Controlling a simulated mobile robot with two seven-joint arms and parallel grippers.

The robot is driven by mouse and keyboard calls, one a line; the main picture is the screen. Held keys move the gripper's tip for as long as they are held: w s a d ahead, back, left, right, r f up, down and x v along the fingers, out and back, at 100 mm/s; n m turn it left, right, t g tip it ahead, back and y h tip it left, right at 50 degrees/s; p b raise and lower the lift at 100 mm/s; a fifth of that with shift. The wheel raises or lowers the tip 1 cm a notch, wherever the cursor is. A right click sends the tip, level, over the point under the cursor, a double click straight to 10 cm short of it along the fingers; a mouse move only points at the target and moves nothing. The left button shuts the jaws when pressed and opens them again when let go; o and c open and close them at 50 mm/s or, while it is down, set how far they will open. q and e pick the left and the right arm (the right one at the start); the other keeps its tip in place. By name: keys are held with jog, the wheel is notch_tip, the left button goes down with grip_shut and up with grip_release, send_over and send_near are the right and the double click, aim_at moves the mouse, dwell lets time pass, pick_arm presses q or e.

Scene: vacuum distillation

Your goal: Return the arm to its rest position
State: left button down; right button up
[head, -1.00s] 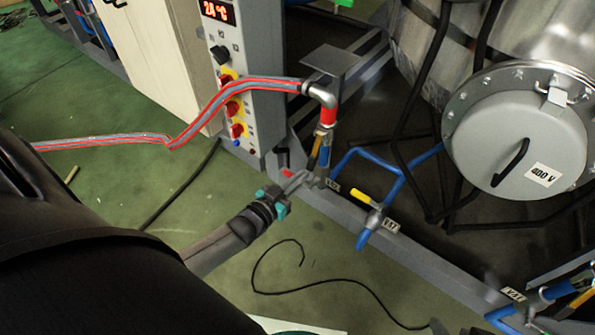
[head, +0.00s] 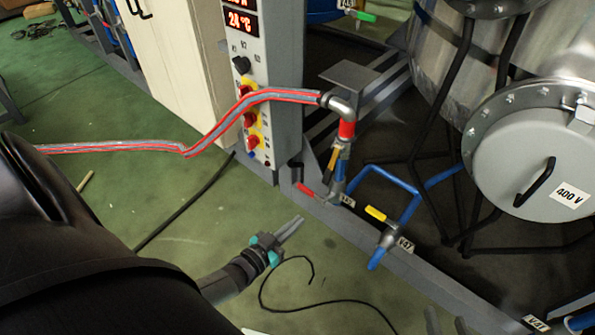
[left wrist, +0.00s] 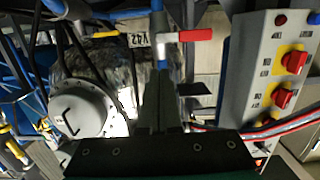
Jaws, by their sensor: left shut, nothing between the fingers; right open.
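My left gripper (head: 298,222) is shut and empty in the head view, over the green floor. It is below and left of the red-handled valve (head: 306,189) and apart from it. In the left wrist view, my left fingers (left wrist: 158,108) are together, and the red valve handle (left wrist: 196,34) shows beyond them at the top. Part of my left arm fills the lower left of the head view. My right gripper (head: 445,316) shows only as two separated grey fingertips at the bottom edge; it is open, with the rest out of frame.
A control cabinet (head: 262,90) with red knobs stands behind the valves. A red-and-grey hose (head: 230,116) crosses to the pipe. A yellow-handled valve (head: 376,214) sits on blue piping beside the grey frame rail. A tank with a round hatch (head: 530,150) is right. A black cable lies on the floor.

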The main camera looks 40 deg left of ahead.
pick_arm(q)
jog(key=shift+s+f, duration=0.1)
pick_arm(e)
jog(key=shift+a, duration=0.15)
pick_arm(q)
jog(key=shift+d, duration=0.1)
